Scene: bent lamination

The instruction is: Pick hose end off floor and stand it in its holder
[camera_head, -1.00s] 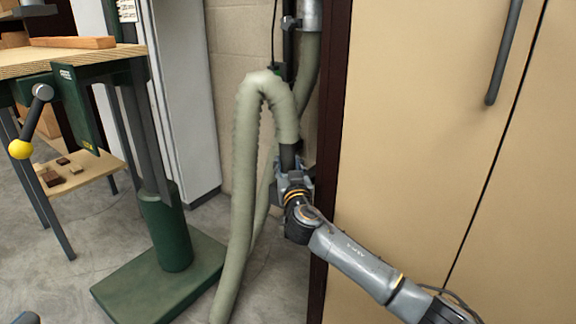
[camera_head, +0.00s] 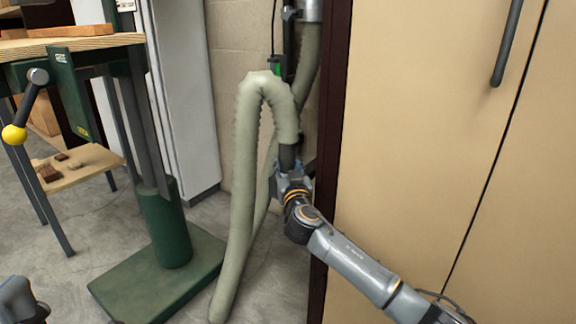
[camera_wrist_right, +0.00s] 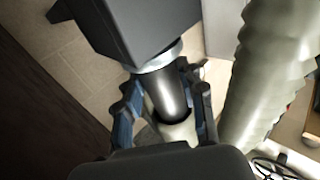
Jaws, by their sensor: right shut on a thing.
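The grey-green hose (camera_head: 245,170) rises from the floor, bends over in a loop and comes down to its dark end cuff (camera_head: 288,157). My right gripper (camera_head: 291,180) is shut on the hose end, well above the floor by the dark cabinet edge. In the right wrist view the dark cuff (camera_wrist_right: 173,95) lies between the fingers (camera_wrist_right: 165,108). A silvery ring (camera_wrist_right: 157,58) and a dark block (camera_wrist_right: 135,28) adjoin its far end; I cannot tell if the block is the holder. Only a grey part of my left arm shows at the lower left; its gripper is out of view.
A tan cabinet (camera_head: 430,130) stands close on the right. A green machine base (camera_head: 160,275) and a wooden-topped bench (camera_head: 60,45) stand on the left. A metal pipe (camera_head: 310,10) and a small green light (camera_head: 277,66) are behind the hose. Some floor is clear between base and cabinet.

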